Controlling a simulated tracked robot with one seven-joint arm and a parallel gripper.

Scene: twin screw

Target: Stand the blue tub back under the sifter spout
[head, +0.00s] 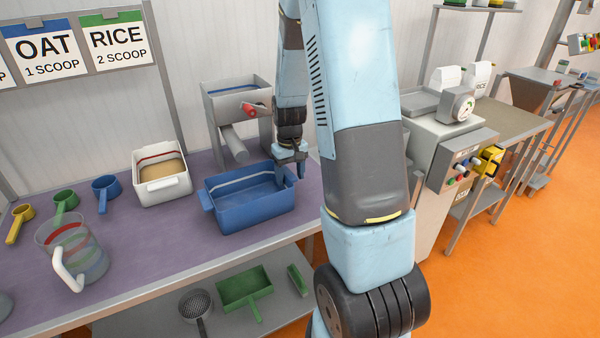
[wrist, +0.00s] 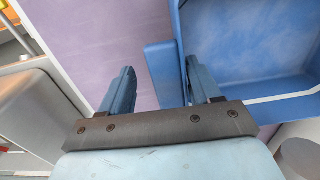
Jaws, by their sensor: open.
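The blue tub (head: 250,213) stands upright on the purple bench top, close to its front edge, with a pale line around its inside. It looks empty. The sifter (head: 236,100) is a grey hopper with a red handle behind the tub. Its grey spout (head: 233,143) slants down and ends near the tub's back rim; I cannot tell whether it overhangs the tub. My gripper (head: 290,170) is at the tub's right end, fingers down and open. In the wrist view the tub's end lug (wrist: 163,75) lies between the parted fingers (wrist: 158,78), not clamped.
A white tub (head: 162,176) of tan grain stands left of the blue tub. Coloured scoops (head: 65,202) and a clear jug (head: 75,250) are further left. A lower shelf (head: 150,320) holds a sieve and green tools. The bench in front of the white tub is clear.

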